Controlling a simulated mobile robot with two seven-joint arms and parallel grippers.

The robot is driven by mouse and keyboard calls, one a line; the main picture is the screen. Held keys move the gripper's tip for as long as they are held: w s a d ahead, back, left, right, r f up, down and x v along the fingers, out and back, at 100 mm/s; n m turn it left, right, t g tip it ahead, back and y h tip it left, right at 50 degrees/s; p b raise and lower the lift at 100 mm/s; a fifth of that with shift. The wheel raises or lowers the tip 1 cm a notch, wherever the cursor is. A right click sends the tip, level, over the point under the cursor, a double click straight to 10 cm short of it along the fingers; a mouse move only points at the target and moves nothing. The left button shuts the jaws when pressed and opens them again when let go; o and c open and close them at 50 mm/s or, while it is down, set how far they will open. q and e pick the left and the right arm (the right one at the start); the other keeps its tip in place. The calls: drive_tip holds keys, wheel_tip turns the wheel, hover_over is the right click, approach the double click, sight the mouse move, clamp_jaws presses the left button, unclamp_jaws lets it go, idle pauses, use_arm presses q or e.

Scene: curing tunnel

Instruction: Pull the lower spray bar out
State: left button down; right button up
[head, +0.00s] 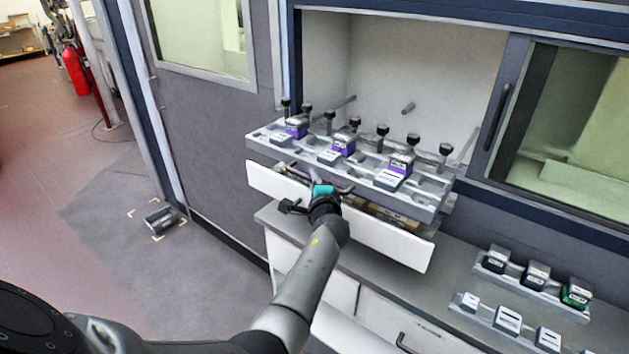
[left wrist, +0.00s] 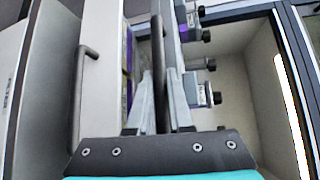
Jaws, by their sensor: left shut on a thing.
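A white-fronted, drawer-like unit (head: 385,240) stands out from the tunnel below a grey bar (head: 262,151) that carries purple-labelled blocks and black knobs. I cannot tell for sure which is the lower spray bar. My left gripper (head: 322,190) is in front of them, its fingers closed. In the left wrist view, the fingers (left wrist: 160,105) are shut on a dark bar handle (left wrist: 158,50), which runs beside the grey bar. Another handle (left wrist: 80,90) sits on the white front (left wrist: 105,75), apart from the fingers. My right gripper is out of view.
Below, a grey counter (head: 450,320) holds two racks with small blocks at the right. A cabinet (head: 312,268) is under it. A grey block (head: 161,218) lies on the floor inside yellow corner marks. The floor at left is mostly clear.

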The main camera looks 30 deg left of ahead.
use_arm(q)
drive_tip(key=shift+s+a, duration=0.1)
drive_tip(key=shift+s, duration=0.3)
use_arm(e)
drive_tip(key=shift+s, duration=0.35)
use_arm(q)
drive_tip(key=c, duration=0.8)
unclamp_jaws()
drive_tip(key=shift+c, duration=0.2)
drive_tip(key=p+v, duration=0.5)
drive_tip(key=v, duration=1)
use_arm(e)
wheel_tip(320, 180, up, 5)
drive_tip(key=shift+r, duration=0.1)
